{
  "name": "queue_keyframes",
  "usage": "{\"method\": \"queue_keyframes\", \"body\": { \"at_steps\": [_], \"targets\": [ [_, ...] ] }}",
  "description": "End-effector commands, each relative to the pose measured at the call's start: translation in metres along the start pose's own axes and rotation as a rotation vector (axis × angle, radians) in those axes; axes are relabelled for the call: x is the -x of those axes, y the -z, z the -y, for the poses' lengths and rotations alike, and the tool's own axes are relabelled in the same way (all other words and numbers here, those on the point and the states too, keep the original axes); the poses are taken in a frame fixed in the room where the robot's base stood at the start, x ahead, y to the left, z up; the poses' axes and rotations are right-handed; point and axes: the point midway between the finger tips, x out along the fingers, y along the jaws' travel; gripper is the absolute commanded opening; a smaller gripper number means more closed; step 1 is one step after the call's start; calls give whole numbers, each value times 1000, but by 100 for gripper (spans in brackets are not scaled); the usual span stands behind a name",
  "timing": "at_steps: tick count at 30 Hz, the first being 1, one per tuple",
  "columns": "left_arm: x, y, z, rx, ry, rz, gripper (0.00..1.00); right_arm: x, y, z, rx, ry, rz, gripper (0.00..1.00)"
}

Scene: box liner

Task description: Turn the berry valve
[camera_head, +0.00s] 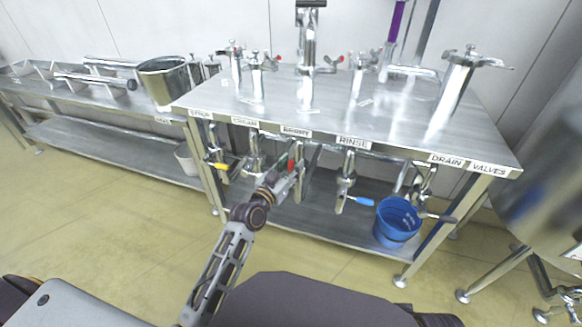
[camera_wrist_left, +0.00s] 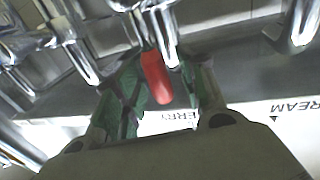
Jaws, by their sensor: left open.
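The berry valve's red handle (camera_head: 291,163) hangs under the table's front edge, just below the label (camera_head: 296,131) that reads BERRY. In the left wrist view the red handle (camera_wrist_left: 157,78) lies between the two fingers of my left gripper (camera_wrist_left: 164,88), which are apart with space on both sides of it. In the head view my left gripper (camera_head: 289,182) reaches up to the valve from below and hides part of it. I cannot tell whether a finger touches the handle. My right gripper is not in view.
A valve with a yellow handle (camera_head: 216,166) is to the left, and one with a blue handle (camera_head: 361,201) is to the right. A blue bucket (camera_head: 398,222) stands on the lower shelf under the drain valve. The steel table (camera_head: 395,115) carries several taps. The floor in front is clear.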

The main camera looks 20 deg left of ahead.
Motion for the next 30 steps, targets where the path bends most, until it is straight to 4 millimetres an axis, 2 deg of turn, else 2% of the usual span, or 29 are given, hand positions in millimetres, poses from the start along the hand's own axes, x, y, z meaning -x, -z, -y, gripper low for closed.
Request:
{"method": "queue_keyframes", "body": {
  "at_steps": [11, 21, 30],
  "targets": [
    [-2, 0, 0, 0, 0, 0, 41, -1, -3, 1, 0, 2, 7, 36],
    [-2, 0, 0, 0, 0, 0, 0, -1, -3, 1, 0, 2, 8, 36],
    [-2, 0, 0, -1, 0, 0, 0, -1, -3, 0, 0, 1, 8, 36]
  ]
}}
